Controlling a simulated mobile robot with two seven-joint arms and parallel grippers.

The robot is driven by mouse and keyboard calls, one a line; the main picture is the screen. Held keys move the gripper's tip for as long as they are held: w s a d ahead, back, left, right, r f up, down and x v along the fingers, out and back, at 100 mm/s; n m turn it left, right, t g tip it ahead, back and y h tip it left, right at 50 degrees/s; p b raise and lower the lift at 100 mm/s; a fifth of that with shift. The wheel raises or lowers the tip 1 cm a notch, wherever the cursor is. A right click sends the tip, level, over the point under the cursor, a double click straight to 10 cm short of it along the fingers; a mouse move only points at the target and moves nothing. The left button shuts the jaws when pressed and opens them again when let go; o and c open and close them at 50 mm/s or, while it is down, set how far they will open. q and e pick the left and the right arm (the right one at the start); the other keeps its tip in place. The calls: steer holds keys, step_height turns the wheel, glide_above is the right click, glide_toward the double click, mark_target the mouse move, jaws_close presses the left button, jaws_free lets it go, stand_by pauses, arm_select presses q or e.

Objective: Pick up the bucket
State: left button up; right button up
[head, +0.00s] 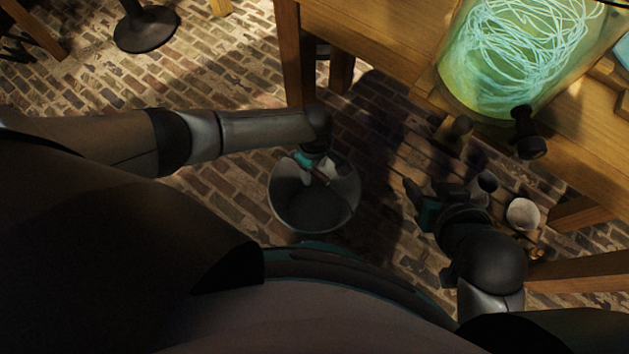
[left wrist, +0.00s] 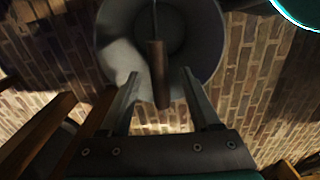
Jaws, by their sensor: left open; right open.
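A grey metal bucket (head: 285,200) stands on the brick floor below my left arm. In the left wrist view the bucket (left wrist: 205,40) is seen from above, with a brown wooden grip (left wrist: 157,65) on its wire handle. My left gripper (head: 320,178) is over the bucket's opening. Its two fingers (left wrist: 160,80) are apart, one on each side of the wooden grip; I cannot tell whether they touch it. My right gripper (head: 418,200) is open and apart from the bucket, to its right. The inside of the bucket is dark.
A wooden table (head: 385,40) stands at the upper right, bearing a large glowing green jar (head: 455,75) with tangled pale strands. A white round object (head: 523,213) lies beyond my right arm. A dark stand base (head: 146,30) is at upper left.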

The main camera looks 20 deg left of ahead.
arm_select(q)
steer(key=shift+c, duration=0.3)
jaws_close()
stand_by(1.0)
steer(key=shift+w+r, duration=0.1)
